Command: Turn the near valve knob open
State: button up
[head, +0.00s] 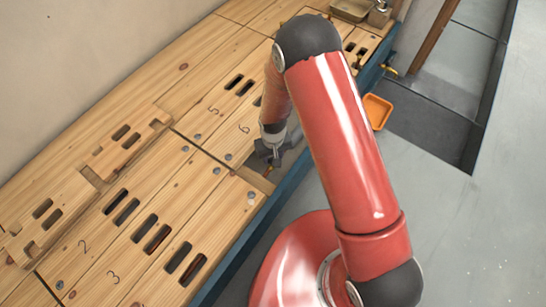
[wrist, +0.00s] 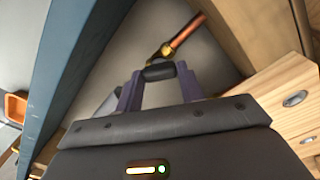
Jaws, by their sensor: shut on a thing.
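The valve knob (wrist: 159,72) is a short black bar in the wrist view, at the end of a brass fitting on a copper pipe (wrist: 187,34). My gripper (wrist: 158,77) has its two purple fingers at the knob's two ends and is shut on it. In the head view my gripper (head: 271,155) reaches down at a gap in the wooden deck, near the blue edge. There the knob is hidden by the gripper, and only a small copper-coloured bit of pipe (head: 267,170) shows.
Slotted wooden panels (head: 165,215) with bolts lie around the gap. A blue edge beam (head: 240,240) runs along the deck's right side and stands close to my gripper in the wrist view (wrist: 75,70). An orange tray (head: 377,111) lies beyond it. The grey floor at right is open.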

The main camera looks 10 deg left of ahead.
jog(key=n+b, duration=0.2)
jog(key=n, duration=0.4)
jog(key=shift+n, duration=0.3)
dwell(0.5)
jog(key=o, duration=1)
jog(key=shift+r+p, duration=0.65)
jog(key=shift+r, duration=3.3)
